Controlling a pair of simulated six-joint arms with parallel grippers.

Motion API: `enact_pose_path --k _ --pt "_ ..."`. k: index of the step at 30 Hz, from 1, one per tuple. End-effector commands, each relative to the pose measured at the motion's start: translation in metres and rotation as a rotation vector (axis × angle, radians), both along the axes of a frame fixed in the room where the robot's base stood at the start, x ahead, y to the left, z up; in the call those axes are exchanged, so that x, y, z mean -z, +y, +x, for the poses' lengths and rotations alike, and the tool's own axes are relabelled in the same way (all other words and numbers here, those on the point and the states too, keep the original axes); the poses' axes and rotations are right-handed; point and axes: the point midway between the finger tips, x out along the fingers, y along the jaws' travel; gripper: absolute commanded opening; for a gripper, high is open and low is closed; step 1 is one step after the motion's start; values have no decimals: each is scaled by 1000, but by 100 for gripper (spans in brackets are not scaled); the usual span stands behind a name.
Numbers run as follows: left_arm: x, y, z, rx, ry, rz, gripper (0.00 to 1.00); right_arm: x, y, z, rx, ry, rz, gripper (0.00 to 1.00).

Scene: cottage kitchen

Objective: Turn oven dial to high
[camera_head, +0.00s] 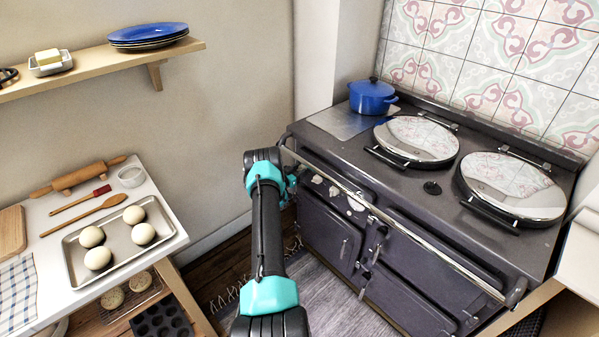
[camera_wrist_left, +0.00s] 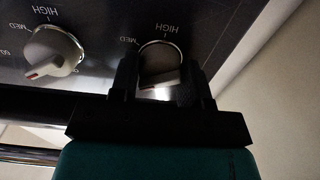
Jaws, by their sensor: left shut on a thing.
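My left gripper (camera_wrist_left: 160,68) is shut on an oven dial (camera_wrist_left: 160,58), one finger on each side of it. HIGH and MED marks show on the panel above and left of this dial; a faint reddish mark shows near its lower edge, but its exact pointing is hard to tell. A second, cream dial (camera_wrist_left: 55,50) stands to the left, its red mark toward the lower left. In the head view my left gripper (camera_head: 291,183) is at the left end of the dark range cooker (camera_head: 400,200), where the arm hides the held dial. My right gripper is out of view.
A metal rail (camera_head: 390,216) runs along the cooker front above the doors. Free dials (camera_head: 356,202) sit just right of the gripper. A blue pot (camera_head: 372,97) stands on top, beside two round lids. A counter with a dough tray (camera_head: 116,262) is at the left.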

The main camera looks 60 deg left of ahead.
Motion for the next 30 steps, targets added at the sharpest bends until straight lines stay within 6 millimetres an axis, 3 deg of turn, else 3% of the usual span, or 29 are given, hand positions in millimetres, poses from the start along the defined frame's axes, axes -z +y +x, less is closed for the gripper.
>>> enact_pose_path --k 14,30 --pt "0 0 0 1 38 129 19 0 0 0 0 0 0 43" --pt "0 1 0 1 177 576 19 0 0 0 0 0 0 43"
